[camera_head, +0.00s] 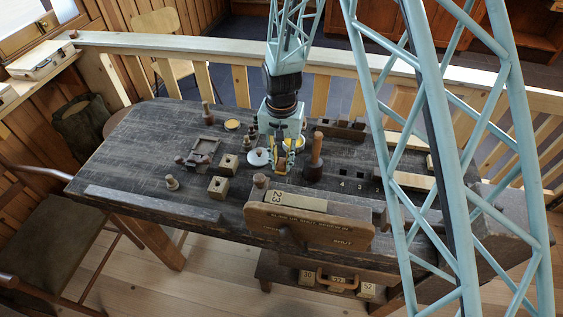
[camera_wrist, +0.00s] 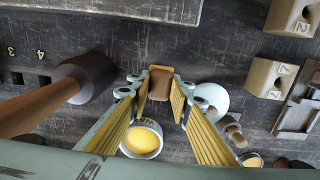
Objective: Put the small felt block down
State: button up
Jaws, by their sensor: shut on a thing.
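My gripper (camera_head: 282,170) points down over the middle of the dark worktable (camera_head: 130,155). In the wrist view its yellow-padded fingers (camera_wrist: 160,88) are shut on a small brown block with a yellowish edge (camera_wrist: 160,82), which I take to be the felt block. The block sits at the fingertips, with a pad on either side. In the head view the fingers mostly hide it. I cannot tell whether its underside touches the table.
A dark-headed mallet (camera_head: 315,160) stands close to the right of my gripper; a white disc (camera_head: 259,158) is close to the left. A yellow-filled cup (camera_wrist: 143,140) is near the fingers. Holed wooden blocks (camera_head: 219,187) stand farther left. A large wooden board (camera_head: 310,228) is in front.

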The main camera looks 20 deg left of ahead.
aim_at(282, 162)
jog(key=shift+f, duration=0.15)
jog(key=o, duration=0.8)
jog(key=shift+c, duration=0.2)
notch_tip(282, 162, up, 12)
jog(key=p, duration=0.1)
dwell(0.4)
dwell(0.7)
